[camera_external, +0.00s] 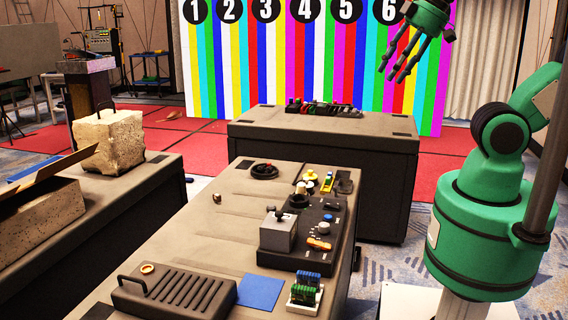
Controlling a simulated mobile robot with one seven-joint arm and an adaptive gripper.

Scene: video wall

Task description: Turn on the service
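No label reading "service" can be made out. On the near table (222,228) lies a dark control panel (322,262). It carries a grey box (278,230) with a dark lever on top, a blue round knob (325,231), an orange-handled switch (319,243) and small dark knobs. Switch positions are too small to tell. My gripper (397,74) hangs in the air at the upper right, in front of the striped wall. Its dark fingers point down, spread apart with nothing between them. It is well away from the panel and touches nothing.
A ribbed dark box (175,290), blue sheet (260,291) and green block rack (305,291) lie at the table's near end. A second table (330,131) bears a row of coloured controls (325,108). Stone blocks (108,142) stand left. The numbered video wall (300,60) is behind.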

